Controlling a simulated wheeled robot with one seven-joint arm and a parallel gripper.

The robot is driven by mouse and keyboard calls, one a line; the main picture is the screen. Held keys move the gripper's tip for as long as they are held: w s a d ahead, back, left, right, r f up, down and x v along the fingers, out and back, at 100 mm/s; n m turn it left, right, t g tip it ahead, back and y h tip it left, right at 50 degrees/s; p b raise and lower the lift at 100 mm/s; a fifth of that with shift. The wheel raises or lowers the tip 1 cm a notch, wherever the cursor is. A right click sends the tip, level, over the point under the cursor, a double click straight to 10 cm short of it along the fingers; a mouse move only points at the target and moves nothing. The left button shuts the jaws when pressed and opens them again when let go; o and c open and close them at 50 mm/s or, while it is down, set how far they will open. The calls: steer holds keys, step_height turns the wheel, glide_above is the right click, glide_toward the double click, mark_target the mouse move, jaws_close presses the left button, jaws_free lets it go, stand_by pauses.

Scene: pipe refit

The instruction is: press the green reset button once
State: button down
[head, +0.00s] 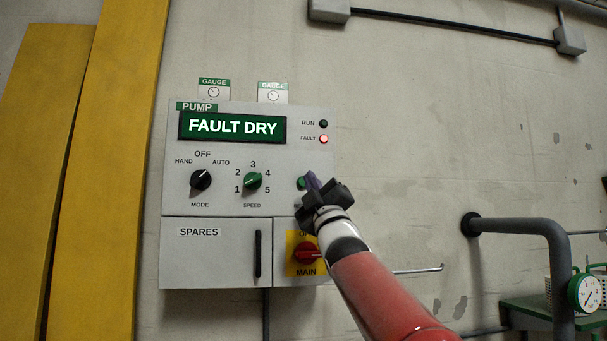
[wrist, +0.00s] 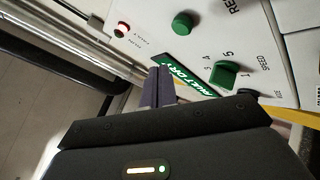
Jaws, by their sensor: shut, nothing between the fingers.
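The green reset button (head: 301,183) is on the pump panel, partly hidden behind my gripper in the head view. In the wrist view the round green button (wrist: 183,24) shows whole, beside a partly cut-off label starting "RE". My gripper (head: 312,180) is shut and empty, in front of the panel near the button. In the wrist view its fingertips (wrist: 159,72) appear apart from the button, with the button above them in the picture. The display (head: 233,127) reads "FAULT DRY". The red fault lamp (head: 323,139) is lit and the run lamp (head: 323,124) is dark.
The black mode knob (head: 201,180) and green speed knob (head: 253,181) are left of the button. The red main switch (head: 305,253) is below, partly behind my arm. A spares door (head: 215,264) is lower left. A grey pipe (head: 520,226) and green gauge (head: 585,292) stand right.

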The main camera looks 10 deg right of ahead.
steer(key=shift+w+p, duration=0.9)
steer(key=shift+w, duration=0.95)
steer(key=shift+w, duration=0.1)
stand_by(0.5)
steer(key=shift+w, duration=0.3)
steer(key=shift+w+p, duration=0.5)
steer(key=shift+p, duration=0.05)
stand_by(0.6)
steer(key=shift+f, duration=0.1)
steer(key=shift+s+b, duration=0.85)
steer(key=shift+s, duration=0.05)
steer(key=shift+s+b, duration=1.85)
steer(key=shift+s, duration=0.65)
